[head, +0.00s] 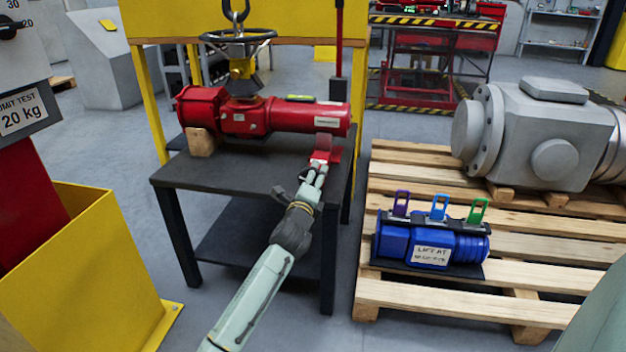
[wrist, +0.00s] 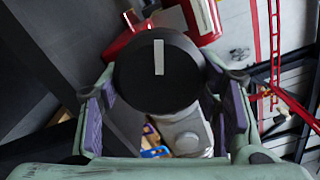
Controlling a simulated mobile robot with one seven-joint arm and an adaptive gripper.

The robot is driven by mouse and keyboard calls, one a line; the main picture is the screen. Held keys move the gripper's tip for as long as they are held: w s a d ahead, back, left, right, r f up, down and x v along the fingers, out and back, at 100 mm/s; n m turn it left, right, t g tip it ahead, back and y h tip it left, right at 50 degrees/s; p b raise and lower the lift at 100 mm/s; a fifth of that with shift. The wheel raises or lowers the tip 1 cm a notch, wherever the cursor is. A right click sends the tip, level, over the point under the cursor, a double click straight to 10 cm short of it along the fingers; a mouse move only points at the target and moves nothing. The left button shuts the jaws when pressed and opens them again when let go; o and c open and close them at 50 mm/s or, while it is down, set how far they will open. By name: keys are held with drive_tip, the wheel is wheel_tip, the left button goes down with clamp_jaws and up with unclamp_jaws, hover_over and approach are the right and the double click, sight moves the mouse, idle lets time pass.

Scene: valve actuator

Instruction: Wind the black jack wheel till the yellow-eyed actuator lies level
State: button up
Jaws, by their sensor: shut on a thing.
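The red actuator (head: 268,117) lies on the dark table. Its left part rests on a wooden block (head: 201,141), and a small red jack (head: 326,149) stands under its right end. A yellow part (head: 241,72) rises from its top below a grey handwheel. In the head view the body seems to slope slightly down to the right; perspective makes this unsure. My gripper (head: 317,173) reaches the jack from the front. In the wrist view, the black jack wheel (wrist: 150,88), with a white stripe pointing up, sits between the fingers of my gripper (wrist: 163,110), which are shut on it.
A black hook (head: 236,10) hangs above the actuator. A yellow-green strip (head: 301,98) lies on the actuator. A pallet (head: 400,300) to the right bears a blue actuator (head: 432,243) and a large grey one (head: 550,135). A yellow bin (head: 95,270) stands at left.

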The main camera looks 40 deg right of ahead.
idle(0.5)
drive_tip(key=o, duration=1.2)
drive_tip(key=v, duration=1.2)
